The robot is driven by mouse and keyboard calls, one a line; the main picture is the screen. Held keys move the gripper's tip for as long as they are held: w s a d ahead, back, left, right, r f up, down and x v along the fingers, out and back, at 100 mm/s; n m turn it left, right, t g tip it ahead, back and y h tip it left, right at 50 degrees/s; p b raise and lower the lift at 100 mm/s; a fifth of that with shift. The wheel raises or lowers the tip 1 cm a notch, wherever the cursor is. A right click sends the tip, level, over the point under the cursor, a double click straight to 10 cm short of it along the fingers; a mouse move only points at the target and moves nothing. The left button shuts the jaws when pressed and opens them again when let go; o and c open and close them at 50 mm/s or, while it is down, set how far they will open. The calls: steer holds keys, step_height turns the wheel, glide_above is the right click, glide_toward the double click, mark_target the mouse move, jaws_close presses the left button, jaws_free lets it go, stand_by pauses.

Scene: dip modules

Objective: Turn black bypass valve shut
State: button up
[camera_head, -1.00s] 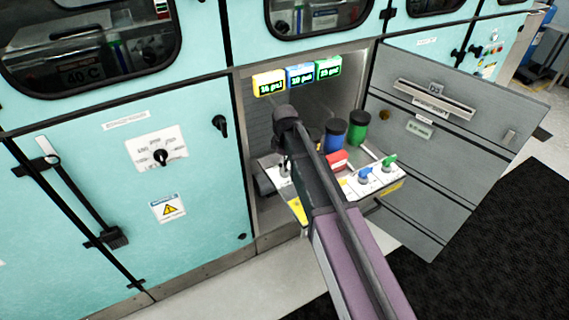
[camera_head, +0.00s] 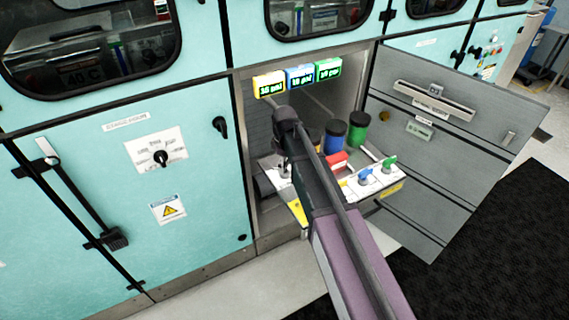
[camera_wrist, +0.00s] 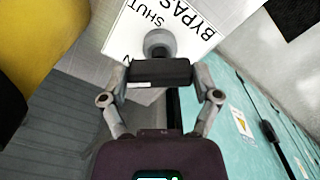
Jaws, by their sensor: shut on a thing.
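The black bypass valve handle (camera_wrist: 160,72) shows in the wrist view as a dark bar lying across the picture, in front of a grey round hub (camera_wrist: 158,42). My gripper (camera_wrist: 161,77) is shut on it, with one finger at each end of the bar. Behind it is a white label plate (camera_wrist: 188,40) reading BYPASS and SHUT upside down; more lettering is partly covered by the left finger. In the head view my arm covers the gripper and the black handle.
In the head view a shelf with a red handle (camera_head: 337,162), a blue valve (camera_head: 365,175) and a green valve (camera_head: 389,163) juts from an open bay. Blue (camera_head: 334,137) and green (camera_head: 357,132) canisters stand behind. The open grey door (camera_head: 440,150) is at right.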

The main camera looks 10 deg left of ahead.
steer(key=m, duration=0.3)
steer(key=shift+s+m, duration=0.1)
steer(key=shift+m, duration=2.3)
steer(key=o, duration=1)
steer(key=shift+c, duration=0.2)
steer(key=shift+n, duration=0.4)
